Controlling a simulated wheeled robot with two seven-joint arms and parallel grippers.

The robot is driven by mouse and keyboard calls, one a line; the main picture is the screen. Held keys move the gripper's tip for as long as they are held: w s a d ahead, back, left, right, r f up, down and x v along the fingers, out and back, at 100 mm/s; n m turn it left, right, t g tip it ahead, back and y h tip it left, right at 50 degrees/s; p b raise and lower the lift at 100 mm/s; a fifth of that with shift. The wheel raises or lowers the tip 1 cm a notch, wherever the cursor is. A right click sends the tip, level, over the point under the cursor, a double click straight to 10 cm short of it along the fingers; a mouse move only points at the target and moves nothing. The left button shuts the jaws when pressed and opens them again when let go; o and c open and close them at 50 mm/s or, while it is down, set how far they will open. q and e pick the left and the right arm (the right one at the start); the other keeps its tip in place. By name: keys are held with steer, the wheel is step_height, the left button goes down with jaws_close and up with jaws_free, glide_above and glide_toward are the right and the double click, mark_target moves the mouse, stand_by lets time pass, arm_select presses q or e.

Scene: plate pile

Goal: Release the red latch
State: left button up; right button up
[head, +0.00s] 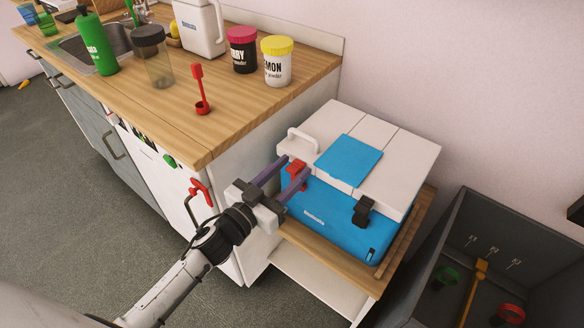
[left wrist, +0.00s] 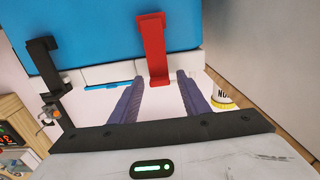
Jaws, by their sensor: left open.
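The red latch (head: 297,171) is on the front of a blue cooler box (head: 322,216) with a white lid (head: 393,143). In the left wrist view the red latch (left wrist: 152,45) spans the seam between the blue body and the white lid edge. My left gripper (head: 294,165) is open, with its two purple fingers pointing at the latch. In the left wrist view the left gripper (left wrist: 160,77) has one finger on each side of the latch's end. I cannot tell whether either finger touches it. My right gripper is not in view.
A black latch (head: 363,210) is on the same front, to the right. The box stands on a low wooden stand (head: 403,250) beside the wooden counter (head: 150,98). A grey bin (head: 430,235) is at the right.

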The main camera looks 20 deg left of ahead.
arm_select(q)
steer(key=shift+w+d, duration=0.15)
steer(key=shift+w, duration=0.25)
steer(key=shift+c, duration=0.4)
